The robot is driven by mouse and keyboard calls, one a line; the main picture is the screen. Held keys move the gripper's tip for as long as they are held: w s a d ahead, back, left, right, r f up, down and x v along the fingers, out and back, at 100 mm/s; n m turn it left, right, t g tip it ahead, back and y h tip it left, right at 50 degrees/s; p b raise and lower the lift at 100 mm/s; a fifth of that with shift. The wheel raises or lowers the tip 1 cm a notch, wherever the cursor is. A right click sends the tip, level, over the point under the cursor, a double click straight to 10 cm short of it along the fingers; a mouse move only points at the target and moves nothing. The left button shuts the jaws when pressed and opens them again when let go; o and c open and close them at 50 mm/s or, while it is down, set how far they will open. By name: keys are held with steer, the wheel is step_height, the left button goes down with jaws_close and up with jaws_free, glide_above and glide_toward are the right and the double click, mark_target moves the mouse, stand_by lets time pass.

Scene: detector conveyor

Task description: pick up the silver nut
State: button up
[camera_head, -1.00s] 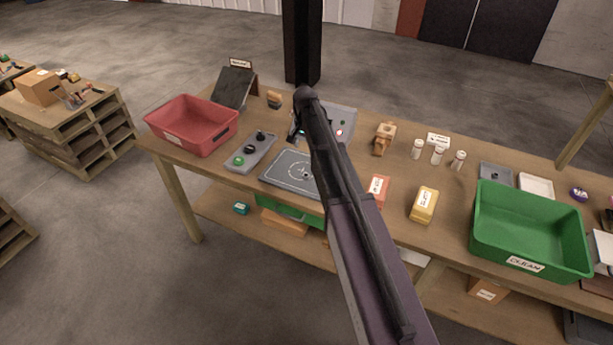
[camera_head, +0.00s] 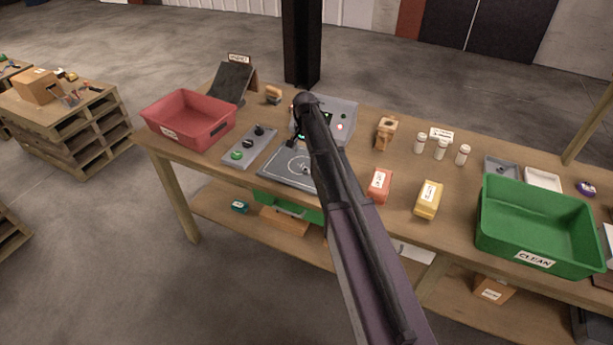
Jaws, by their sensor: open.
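A grey plate (camera_head: 276,172) with white line markings lies on the bench, partly behind my arm. A small grey piece (camera_head: 305,169) shows on it beside my arm; it may be the silver nut, but it is too small to be sure. A shallow grey tray (camera_head: 491,174) at the right holds a small dark thing that I cannot identify. My gripper (camera_head: 295,142) is mostly hidden behind my arm. Its dark part shows just left of the arm, over the far edge of the plate. It is open, and I see nothing held.
A red bin (camera_head: 165,128) and a button panel (camera_head: 238,155) stand left. A grey device (camera_head: 345,110) is behind my arm. Red (camera_head: 379,184) and yellow (camera_head: 428,200) blocks, white bottles (camera_head: 441,150) and a green CLEAN bin (camera_head: 540,258) stand right. A black post (camera_head: 302,45) rises behind.

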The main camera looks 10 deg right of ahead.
mark_target(305, 170)
steer(key=shift+f+b, duration=1.4)
steer(key=shift+f, duration=0.3)
steer(key=shift+s+f+b, duration=0.1)
steer(key=shift+f+b, duration=2.5)
jaws_close()
